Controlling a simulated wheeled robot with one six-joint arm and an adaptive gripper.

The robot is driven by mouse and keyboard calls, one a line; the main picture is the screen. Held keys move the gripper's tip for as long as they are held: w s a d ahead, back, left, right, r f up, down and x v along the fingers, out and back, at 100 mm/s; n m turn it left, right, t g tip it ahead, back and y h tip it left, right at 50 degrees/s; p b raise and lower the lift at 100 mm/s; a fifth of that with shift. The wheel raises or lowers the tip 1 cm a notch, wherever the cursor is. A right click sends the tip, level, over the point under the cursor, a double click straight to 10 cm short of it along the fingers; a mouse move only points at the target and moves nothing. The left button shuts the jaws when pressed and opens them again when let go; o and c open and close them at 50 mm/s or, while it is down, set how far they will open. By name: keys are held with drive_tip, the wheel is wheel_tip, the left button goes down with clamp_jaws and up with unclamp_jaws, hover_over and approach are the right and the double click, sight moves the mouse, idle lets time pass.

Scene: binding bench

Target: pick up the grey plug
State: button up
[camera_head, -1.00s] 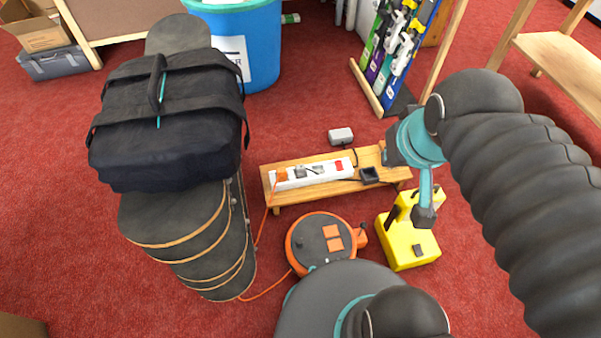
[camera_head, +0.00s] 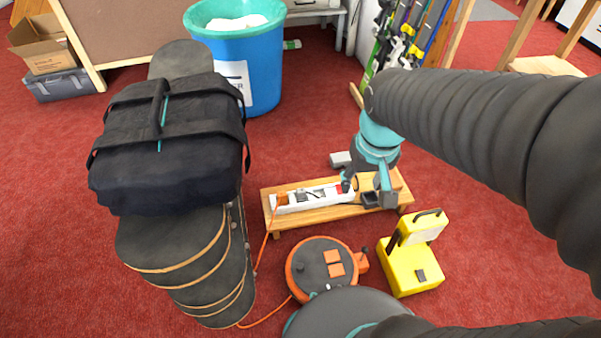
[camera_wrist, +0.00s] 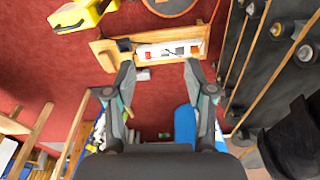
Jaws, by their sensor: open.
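A small grey plug (camera_head: 302,195) sits in the white power strip (camera_head: 328,198), beside an orange plug (camera_head: 282,199) at the strip's left end. The strip lies on a low wooden bench (camera_head: 290,220). In the wrist view the grey plug (camera_wrist: 179,50) shows small on the strip, beyond my fingertips. My gripper (camera_head: 366,190) is open and empty, above the right part of the bench, to the right of the grey plug. In the wrist view its two fingers (camera_wrist: 160,66) are spread wide, apart from the strip. One fingertip covers part of the strip's right end in the head view.
A black adapter (camera_head: 370,199) lies on the bench, and a grey box (camera_head: 340,160) is behind it. An orange cable reel (camera_head: 322,263) and a yellow case (camera_head: 411,270) stand in front. Skateboards (camera_head: 180,245) carrying a black bag (camera_head: 168,140) stand left. A blue bin (camera_head: 262,75) is behind.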

drive_tip(key=w+a+f+n+g, duration=0.2)
drive_tip(key=w+a+f+n, duration=0.2)
drive_tip(key=w+f, duration=0.65)
drive_tip(key=n+b, duration=0.1)
drive_tip(key=n, duration=1.4)
hover_over(301, 190)
wheel_tip(301, 190, down, 19)
wheel_tip(301, 190, down, 13)
drive_tip(key=shift+r+b, duration=0.15)
drive_tip(key=shift+b, duration=0.15)
clamp_jaws()
